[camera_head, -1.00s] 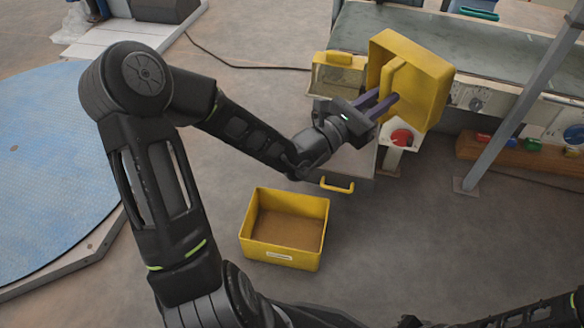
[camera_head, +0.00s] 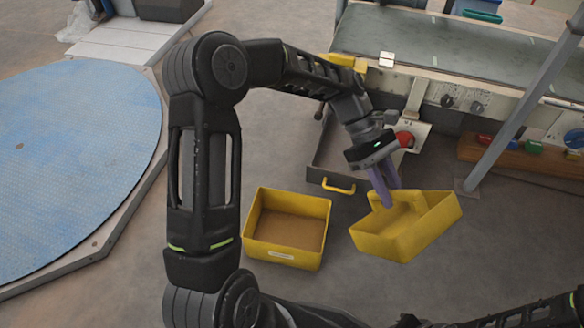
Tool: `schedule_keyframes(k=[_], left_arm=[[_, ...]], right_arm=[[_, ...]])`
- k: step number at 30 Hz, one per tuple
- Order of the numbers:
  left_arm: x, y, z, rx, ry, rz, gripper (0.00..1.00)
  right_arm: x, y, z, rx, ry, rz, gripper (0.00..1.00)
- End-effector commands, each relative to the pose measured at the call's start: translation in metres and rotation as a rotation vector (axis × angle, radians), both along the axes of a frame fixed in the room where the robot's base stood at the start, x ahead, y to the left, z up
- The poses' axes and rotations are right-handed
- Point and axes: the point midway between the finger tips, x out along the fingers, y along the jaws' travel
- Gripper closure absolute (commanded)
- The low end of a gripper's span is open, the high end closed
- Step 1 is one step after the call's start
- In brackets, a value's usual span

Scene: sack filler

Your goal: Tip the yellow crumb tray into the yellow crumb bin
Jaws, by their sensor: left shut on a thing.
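The yellow crumb tray (camera_head: 398,238) hangs from my left gripper (camera_head: 384,192), whose purple fingers are shut on its handle side. The tray is tilted, with its open side partly toward the camera and its inside showing brownish yellow. I cannot tell how much crumb is in it. The yellow crumb bin (camera_head: 283,256) stands upright on the floor to the left of the tray, with a white label on its front and a brown floor inside. The tray is beside the bin, apart from it, not over it. My right gripper is not in view.
A grey drawer with a yellow handle (camera_head: 338,186) is behind the bin. A red button (camera_head: 404,139) sits on the machine behind the tray. A slanted grey post (camera_head: 515,105) stands at the right. A blue round plate (camera_head: 70,170) lies at the left.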

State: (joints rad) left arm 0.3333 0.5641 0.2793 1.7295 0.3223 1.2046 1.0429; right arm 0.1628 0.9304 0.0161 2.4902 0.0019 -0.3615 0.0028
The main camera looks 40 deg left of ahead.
Motion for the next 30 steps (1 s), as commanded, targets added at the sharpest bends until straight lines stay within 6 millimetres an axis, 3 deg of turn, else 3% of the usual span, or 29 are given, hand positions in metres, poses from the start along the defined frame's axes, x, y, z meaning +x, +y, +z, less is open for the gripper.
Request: schedule_keyframes(k=[5,9,15,18,22,26,30], left_arm=[[-0.022,0.036,-0.057,0.232,-0.151,-0.492,1.0],[-0.029,0.088,-0.099,0.352,-0.33,-0.818,1.0],[-0.019,0.174,-0.142,0.427,-0.588,-1.143,1.0],[-0.007,0.217,-0.154,0.437,-0.701,-1.263,1.0],[0.01,0.255,-0.159,0.433,-0.805,-1.368,1.0],[0.02,0.275,-0.159,0.424,-0.857,-1.424,1.0],[0.023,0.279,-0.159,0.42,-0.872,-1.443,1.0]], right_arm=[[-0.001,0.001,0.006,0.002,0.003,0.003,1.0],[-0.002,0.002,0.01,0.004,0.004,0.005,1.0],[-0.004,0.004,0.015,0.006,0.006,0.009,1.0],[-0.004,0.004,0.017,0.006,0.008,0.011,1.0],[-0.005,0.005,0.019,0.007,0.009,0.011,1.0],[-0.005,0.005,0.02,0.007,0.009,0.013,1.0],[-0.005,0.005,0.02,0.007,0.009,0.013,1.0]])
